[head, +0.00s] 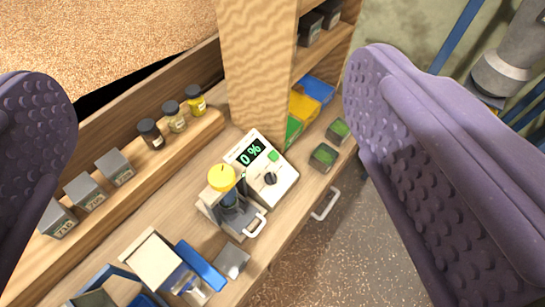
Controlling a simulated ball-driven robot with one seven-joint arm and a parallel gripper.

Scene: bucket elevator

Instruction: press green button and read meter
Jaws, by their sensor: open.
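A white meter (283,184) stands on the wooden bench, with a dark display (250,153) that reads "0 %" in green. A small green button (273,156) sits on its face beside the display, and a black knob (270,178) is just below the button. A grey press-like device with a yellow round top (222,177) stands directly next to the meter on its left. My gripper (215,150) is open, its two purple ridged fingers at the left and right edges of the view. Nothing is between the fingers at close range; the meter lies beyond them.
Several grey blocks (114,167) and small jars (151,133) line a wooden ledge at left. Blue and white items (201,265) lie at the front. Green-topped cubes (323,157) and coloured bins (304,106) are right of the meter. A wooden post (247,65) rises behind it. Speckled floor (335,250) is open at lower right.

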